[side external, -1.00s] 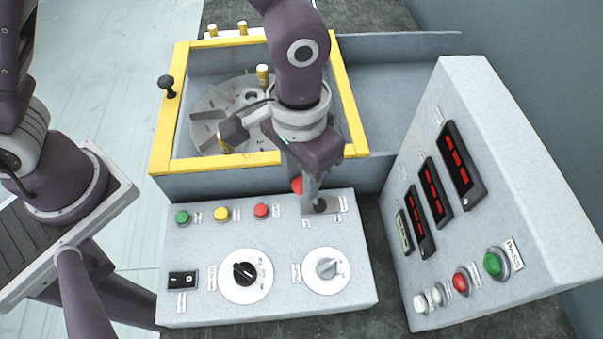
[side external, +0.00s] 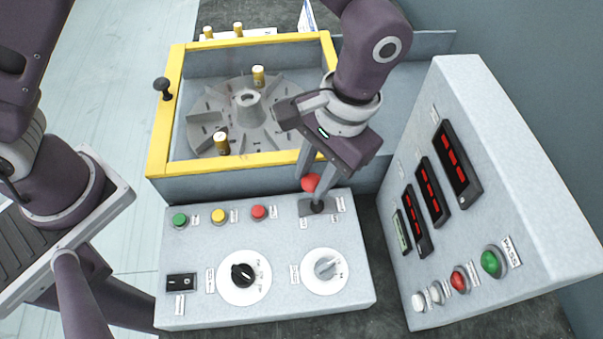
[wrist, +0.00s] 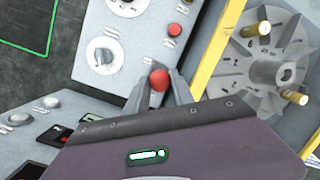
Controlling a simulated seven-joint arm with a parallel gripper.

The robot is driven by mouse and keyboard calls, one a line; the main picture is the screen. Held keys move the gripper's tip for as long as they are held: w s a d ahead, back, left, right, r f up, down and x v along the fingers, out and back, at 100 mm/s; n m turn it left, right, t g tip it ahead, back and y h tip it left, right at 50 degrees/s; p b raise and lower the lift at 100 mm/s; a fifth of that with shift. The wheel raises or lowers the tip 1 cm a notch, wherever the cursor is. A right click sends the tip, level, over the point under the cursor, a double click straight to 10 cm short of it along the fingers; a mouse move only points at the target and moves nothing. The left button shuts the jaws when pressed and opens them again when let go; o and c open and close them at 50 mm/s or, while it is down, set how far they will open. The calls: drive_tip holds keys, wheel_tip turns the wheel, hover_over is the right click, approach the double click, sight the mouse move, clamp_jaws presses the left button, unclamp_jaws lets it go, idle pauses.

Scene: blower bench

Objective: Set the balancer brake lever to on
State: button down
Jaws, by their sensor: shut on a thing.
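The balancer brake lever has a red ball knob (side external: 309,183) and a dark pivot (side external: 317,206) on a grey plate at the back right of the control panel (side external: 205,248). The lever looks near upright, with its knob a little left of the pivot. Small labels stand by the plate, too small to read. My gripper (side external: 314,181) is shut on the lever at its knob, one finger on each side. In the wrist view the red knob (wrist: 158,80) shows between the two fingers. The lever's stem is partly hidden by a finger.
Behind the panel, a yellow-rimmed box (side external: 158,120) holds a grey bladed rotor (side external: 243,125). A tilted display console (side external: 480,150) stands to the right. Green, yellow and red buttons and two round dials (side external: 325,271) share the panel.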

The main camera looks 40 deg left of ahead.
drive_tip(key=shift+w+d+g+y, duration=0.55)
drive_tip(key=shift+g+y, duration=0.05)
drive_tip(key=shift+y, duration=0.1)
drive_tip(key=c, duration=1.1)
unclamp_jaws()
